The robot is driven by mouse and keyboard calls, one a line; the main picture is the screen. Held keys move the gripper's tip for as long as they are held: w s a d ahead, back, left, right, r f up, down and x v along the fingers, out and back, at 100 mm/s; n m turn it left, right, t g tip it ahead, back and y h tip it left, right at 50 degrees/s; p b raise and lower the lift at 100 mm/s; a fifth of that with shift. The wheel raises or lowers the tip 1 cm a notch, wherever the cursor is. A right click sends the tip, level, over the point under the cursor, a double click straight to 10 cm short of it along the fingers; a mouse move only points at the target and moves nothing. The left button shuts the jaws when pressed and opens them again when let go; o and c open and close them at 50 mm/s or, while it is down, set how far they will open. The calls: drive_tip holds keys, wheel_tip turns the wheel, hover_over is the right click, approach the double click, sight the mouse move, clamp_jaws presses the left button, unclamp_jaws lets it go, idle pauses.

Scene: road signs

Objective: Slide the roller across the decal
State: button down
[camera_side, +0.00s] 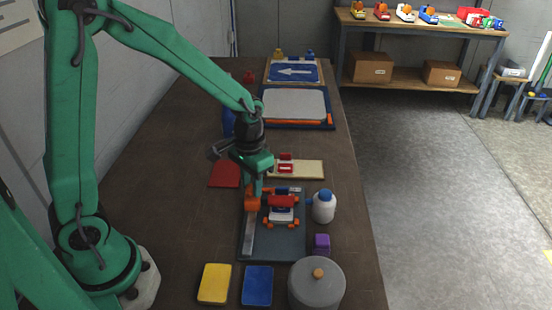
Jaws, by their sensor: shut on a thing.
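My gripper (254,187) points down over the left part of a dark grey board (288,244). It is shut on a small orange piece, which looks like the roller (252,202); its lower part is hard to make out. A pale grey strip (249,238) runs along the board's left side, just below the orange piece. Right of my gripper, a red, white and blue piece with orange knobs (282,208) sits on the board. I cannot tell which surface is the decal. A blue panel with a white arrow (293,72) lies at the far end of the table.
Yellow (215,283) and blue (257,286) pads lie in front. A cream board (309,170) and white-topped tray (295,104) lie behind.

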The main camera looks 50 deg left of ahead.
drive_tip(key=shift+w+a, duration=0.65)
drive_tip(key=shift+w, duration=0.15)
drive_tip(key=c, duration=1.1)
unclamp_jaws()
drive_tip(key=shift+s, duration=0.1)
drive_tip(key=shift+r, duration=0.1)
wheel_tip(320, 180, up, 8)
